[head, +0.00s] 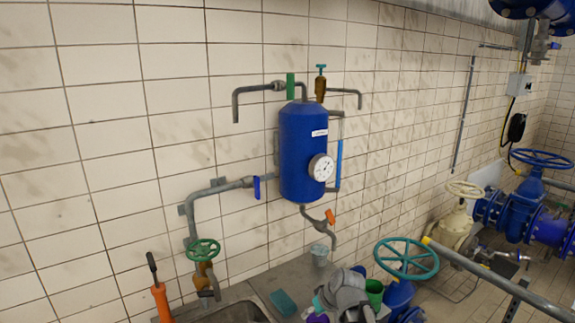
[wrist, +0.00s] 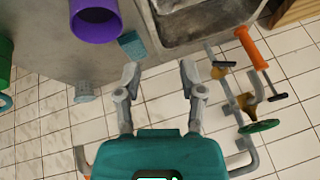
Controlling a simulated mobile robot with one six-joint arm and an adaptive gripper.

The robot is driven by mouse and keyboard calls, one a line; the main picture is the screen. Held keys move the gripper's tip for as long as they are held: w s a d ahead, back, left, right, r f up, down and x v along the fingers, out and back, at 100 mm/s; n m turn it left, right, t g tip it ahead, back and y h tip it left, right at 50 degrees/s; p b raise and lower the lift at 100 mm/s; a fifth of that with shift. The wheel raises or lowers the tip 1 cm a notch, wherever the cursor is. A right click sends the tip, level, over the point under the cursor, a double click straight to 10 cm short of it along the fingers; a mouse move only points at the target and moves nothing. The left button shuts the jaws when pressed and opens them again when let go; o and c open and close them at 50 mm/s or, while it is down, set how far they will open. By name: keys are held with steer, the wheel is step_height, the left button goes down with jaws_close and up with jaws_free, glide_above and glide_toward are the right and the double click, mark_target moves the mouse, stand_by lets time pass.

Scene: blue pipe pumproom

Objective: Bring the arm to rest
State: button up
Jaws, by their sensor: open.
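My gripper (wrist: 160,72) shows in the wrist view with its two grey fingers spread wide apart and nothing between them. Its teal body fills the bottom middle of that view. The fingers hang over the white tiles and the counter edge. In the head view, grey and teal parts of my arm (head: 345,292) show low at the centre, over the counter; the fingertips cannot be made out there.
The counter (wrist: 45,50) holds a purple cup (wrist: 97,20), a teal sponge (wrist: 132,45) and a sink (wrist: 190,28). A grey cup (head: 320,254), green cup (head: 374,292) and orange-handled tool (head: 161,300) stand nearby. The blue tank (head: 302,150), pipes and green handwheel (head: 203,249) are at the wall.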

steer(key=s+d+f+m+g+h+b, duration=0.2)
steer(key=s+d+f+m+g+h, duration=0.1)
steer(key=s+d, duration=0.6)
step_height(320, 180, down, 3)
steer(key=shift+s+d+r+m+h+b, duration=0.1)
steer(key=shift+s+d+m+h+b, duration=0.25)
steer(key=shift+m+h, duration=0.5)
